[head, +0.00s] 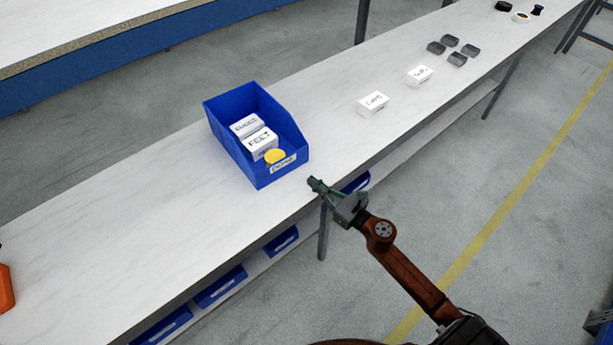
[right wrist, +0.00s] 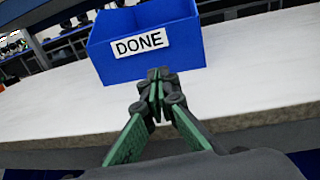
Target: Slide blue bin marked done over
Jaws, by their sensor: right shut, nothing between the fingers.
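The blue bin (head: 225,132) stands upright on the long white table. Its front label reads DONE in the right wrist view (right wrist: 188,52). Inside it are two white boxes, one marked FEET (head: 261,143) and one behind it (head: 246,125) with text hard to read, plus a yellow round thing (head: 275,156). My right gripper (head: 314,183) is shut and empty at the table's front edge, just right of the bin's labelled front. In the right wrist view its fingertips (right wrist: 157,79) point at the bin's front below the label; whether they touch it I cannot tell. My left gripper is out of view.
The white table (head: 140,212) is bare left of the bin. To the right are a white box marked CAPS (head: 372,103), another white box (head: 419,75) and several dark grey blocks (head: 457,59). An orange thing (head: 5,290) shows at the left edge. Blue bins (head: 220,286) sit below.

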